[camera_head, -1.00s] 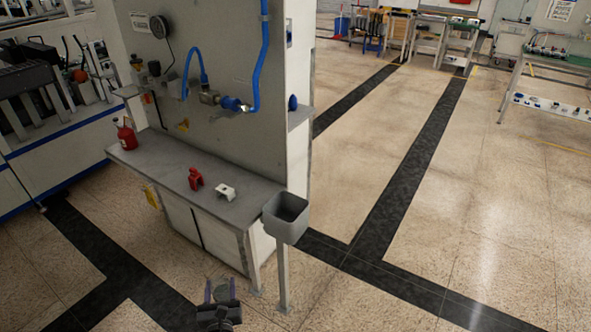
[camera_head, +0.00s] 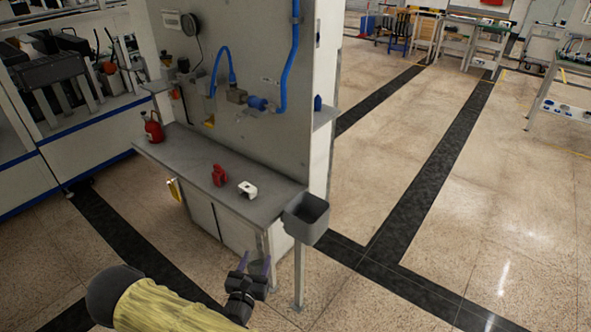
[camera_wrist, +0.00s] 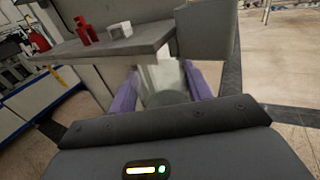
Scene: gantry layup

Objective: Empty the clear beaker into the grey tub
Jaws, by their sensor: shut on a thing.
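The grey tub (camera_head: 306,218) is an open square bin on a post at the right end of the bench. It also shows in the wrist view as a large grey shape (camera_wrist: 207,28). My gripper (camera_head: 256,264) is below and left of the tub in the head view, apart from it. In the wrist view my gripper (camera_wrist: 163,88) has its purple fingers on either side of the clear beaker (camera_wrist: 162,78) and is shut on it. The beaker is see-through and looks roughly upright. Its contents cannot be made out. In the head view the beaker is too faint to tell.
The grey bench (camera_head: 200,165) carries a red can (camera_head: 153,132), a red part (camera_head: 219,175) and a white part (camera_head: 248,190). An upright panel (camera_head: 250,70) with blue hoses stands behind. Open floor (camera_head: 450,220) lies to the right.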

